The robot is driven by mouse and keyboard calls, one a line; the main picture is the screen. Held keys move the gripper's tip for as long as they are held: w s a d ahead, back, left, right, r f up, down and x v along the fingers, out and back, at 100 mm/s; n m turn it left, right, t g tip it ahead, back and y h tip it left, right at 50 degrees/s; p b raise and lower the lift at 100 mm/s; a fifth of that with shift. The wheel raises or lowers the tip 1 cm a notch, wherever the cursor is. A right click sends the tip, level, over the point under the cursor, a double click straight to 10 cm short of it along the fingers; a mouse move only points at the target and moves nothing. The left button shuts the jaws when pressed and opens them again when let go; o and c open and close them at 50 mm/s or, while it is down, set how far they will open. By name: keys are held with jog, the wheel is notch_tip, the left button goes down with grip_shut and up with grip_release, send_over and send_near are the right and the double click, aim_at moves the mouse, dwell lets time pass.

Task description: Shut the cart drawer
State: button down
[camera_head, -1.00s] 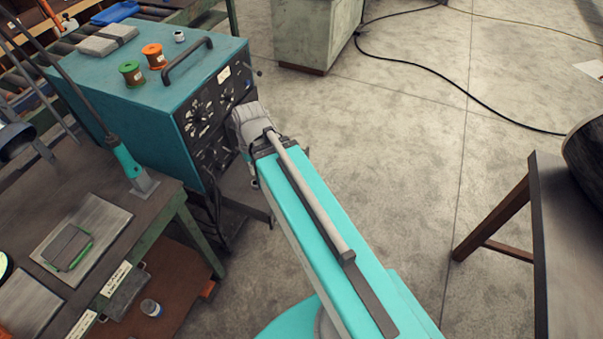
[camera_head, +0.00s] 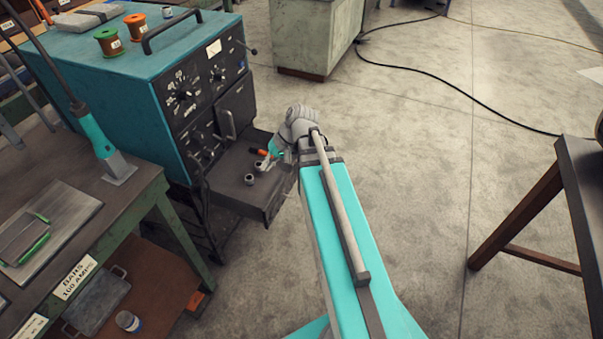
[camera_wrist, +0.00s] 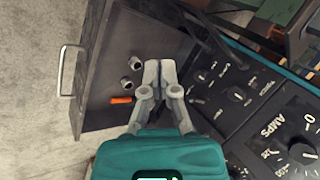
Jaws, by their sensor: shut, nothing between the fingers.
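The cart drawer (camera_head: 222,182) is dark grey and stands pulled out below the dials of the teal welding machine (camera_head: 108,88). In the wrist view the drawer (camera_wrist: 112,62) extends to the left, with its metal bar handle (camera_wrist: 68,72) at the far left. Two small metal cups (camera_wrist: 131,64) and an orange-handled item (camera_wrist: 121,100) lie in it. My gripper (camera_wrist: 157,64) is shut and empty, over the drawer between its front and the machine's face. Whether it touches the drawer I cannot tell. In the head view my wrist partly hides the gripper and the drawer's front.
A workbench (camera_head: 80,215) with a green frame stands at the left, close to the machine. A dark table (camera_head: 582,190) stands at the right. A pale green cabinet (camera_head: 312,38) is behind. A black cable (camera_head: 430,80) lies on the floor. The floor between is clear.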

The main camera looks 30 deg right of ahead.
jog(key=w+d+f+m+t+y+b, duration=0.25)
jog(key=d+f+b, duration=0.35)
jog(key=b, duration=0.3)
jog(key=w+d+f+m+t+y+b, duration=0.1)
jog(key=d+f+t+b, duration=0.2)
jog(key=d+f+b, duration=0.45)
jog(key=m+t+y+b, duration=0.1)
jog(key=m+t+b, duration=0.35)
jog(key=b, duration=1.25)
send_near(297, 161)
jog(key=s+d+f+n+t, duration=0.1)
jog(key=s+d+t, duration=0.15)
jog(key=s, duration=0.35)
jog(key=shift+w+d+g, duration=0.25)
jog(key=shift+d+g, duration=0.1)
jog(key=shift+d, duration=0.1)
jog(key=shift+w+a+f, duration=0.1)
jog(key=shift+x, duration=6.9)
jog(key=shift+a, duration=0.15)
